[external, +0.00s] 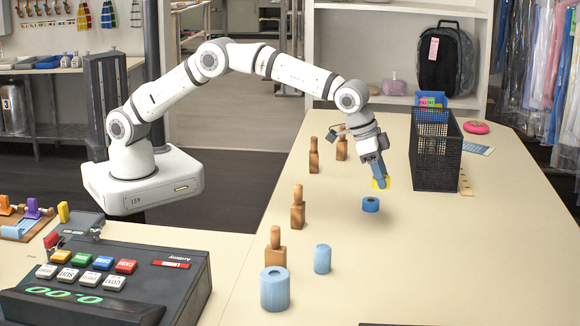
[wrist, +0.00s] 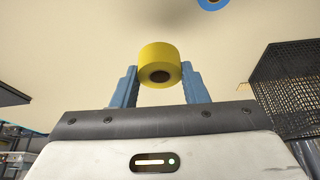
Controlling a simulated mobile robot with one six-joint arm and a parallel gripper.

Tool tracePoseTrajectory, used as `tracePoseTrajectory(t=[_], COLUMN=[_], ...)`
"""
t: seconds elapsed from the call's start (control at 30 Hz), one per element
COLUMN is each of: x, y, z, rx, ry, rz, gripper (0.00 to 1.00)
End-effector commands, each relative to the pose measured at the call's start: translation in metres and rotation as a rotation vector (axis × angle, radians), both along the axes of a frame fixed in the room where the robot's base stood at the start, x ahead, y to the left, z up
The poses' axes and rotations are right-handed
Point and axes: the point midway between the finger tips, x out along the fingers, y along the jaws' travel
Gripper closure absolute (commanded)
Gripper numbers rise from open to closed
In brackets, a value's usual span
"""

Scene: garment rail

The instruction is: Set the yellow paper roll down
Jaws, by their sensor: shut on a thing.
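The yellow paper roll (wrist: 160,62) is between the two blue fingers of my gripper (wrist: 160,88) in the wrist view, its dark core hole facing the camera. My gripper is shut on it. I cannot tell exactly how high the roll is above the table.
A blue roll (external: 371,204) lies just in front of my gripper. A black mesh basket (external: 435,155) stands close on the right. Wooden stamps (external: 297,210) line the left edge. Blue rolls (external: 275,290) (external: 322,259) stand nearer the front. The table's right front is clear.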

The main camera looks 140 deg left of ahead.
Motion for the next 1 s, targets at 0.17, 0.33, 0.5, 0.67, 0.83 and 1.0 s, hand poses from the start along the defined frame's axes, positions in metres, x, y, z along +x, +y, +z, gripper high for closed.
tracePoseTrajectory(t=[0.17, 0.33, 0.5, 0.67, 0.83, 1.0], x=[-0.07, -0.136, -0.186, -0.208, -0.213, -0.212], y=[0.078, 0.133, 0.166, 0.179, 0.181, 0.181], z=[0.001, 0.002, 0.002, -0.001, -0.026, -0.054], rx=[0.001, 0.0, 0.001, 0.0, -0.002, -0.001], ry=[0.0, 0.0, -0.001, 0.001, 0.005, 0.003], rz=[0.108, 0.197, 0.259, 0.286, 0.29, 0.29], gripper=[0.82, 0.82, 0.82, 0.82, 0.82, 0.82])
